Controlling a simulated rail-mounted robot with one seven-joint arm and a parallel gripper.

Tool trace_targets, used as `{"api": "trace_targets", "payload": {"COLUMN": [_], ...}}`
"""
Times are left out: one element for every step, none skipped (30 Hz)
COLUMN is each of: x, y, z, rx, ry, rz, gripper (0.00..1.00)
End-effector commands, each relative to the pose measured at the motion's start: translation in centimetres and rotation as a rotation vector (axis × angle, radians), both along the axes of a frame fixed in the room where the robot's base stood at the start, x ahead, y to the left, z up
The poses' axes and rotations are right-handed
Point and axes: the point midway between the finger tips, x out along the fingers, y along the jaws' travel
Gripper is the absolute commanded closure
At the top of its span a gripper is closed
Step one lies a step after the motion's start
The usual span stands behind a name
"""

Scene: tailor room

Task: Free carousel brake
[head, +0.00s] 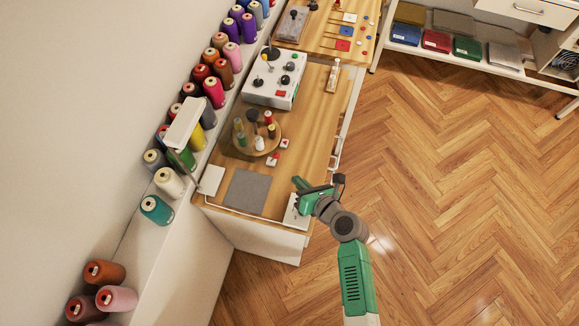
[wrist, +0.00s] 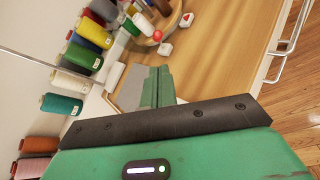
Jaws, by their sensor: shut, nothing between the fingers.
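The round wooden carousel (head: 240,146) stands on the workbench with several thread spools and a dark knob on it. Part of the carousel (wrist: 146,36) also shows at the top of the wrist view. Two small white blocks with red tops (head: 273,160) lie just in front of it; they also show in the wrist view (wrist: 165,48). I cannot tell which part is the brake. My green gripper (head: 298,184) is over the bench's near right corner, apart from the carousel. Its fingers (wrist: 156,84) are together and empty in the wrist view.
A white control box (head: 273,78) with knobs and buttons stands behind the carousel. A grey mat (head: 247,191) lies at the front of the bench. A white lamp (head: 184,122) and rows of thread cones (head: 214,92) line the left. Bare wood (head: 315,120) lies right of the carousel.

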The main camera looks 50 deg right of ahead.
Motion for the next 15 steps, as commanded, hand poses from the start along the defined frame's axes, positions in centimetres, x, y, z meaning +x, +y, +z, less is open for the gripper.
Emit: {"api": "trace_targets", "payload": {"x": [0.8, 1.3, 2.1, 2.7, 3.3, 4.0, 4.5, 5.0, 5.7, 6.1, 6.5, 7.0, 7.3, 7.6, 7.9], "y": [-0.1, -0.2, -0.3, -0.4, -0.6, -0.7, -0.8, -0.9, -1.0, -1.1, -1.2, -1.3, -1.3, -1.4, -1.4], "z": [-0.5, -0.8, -1.1, -1.5, -1.7, -2.0, -2.2, -2.5, -2.8, -2.9, -3.1, -3.3, -3.4, -3.5, -3.6], "rx": [-0.001, -0.001, -0.002, -0.001, -0.001, -0.002, -0.002, -0.002, -0.002, -0.002, -0.002, -0.002, -0.002, -0.002, -0.002], "ry": [-0.003, -0.002, -0.003, -0.002, -0.003, -0.003, -0.003, -0.002, -0.002, -0.002, -0.001, -0.001, -0.002, -0.002, -0.002], "rz": [0.001, 0.002, 0.002, 0.002, 0.002, 0.002, 0.002, 0.002, 0.001, 0.001, 0.001, 0.001, 0.002, 0.002, 0.002], "gripper": [1.0, 1.0, 1.0, 1.0, 1.0, 1.0, 1.0, 1.0, 1.0, 1.0, 1.0, 1.0, 1.0, 1.0, 1.0]}}
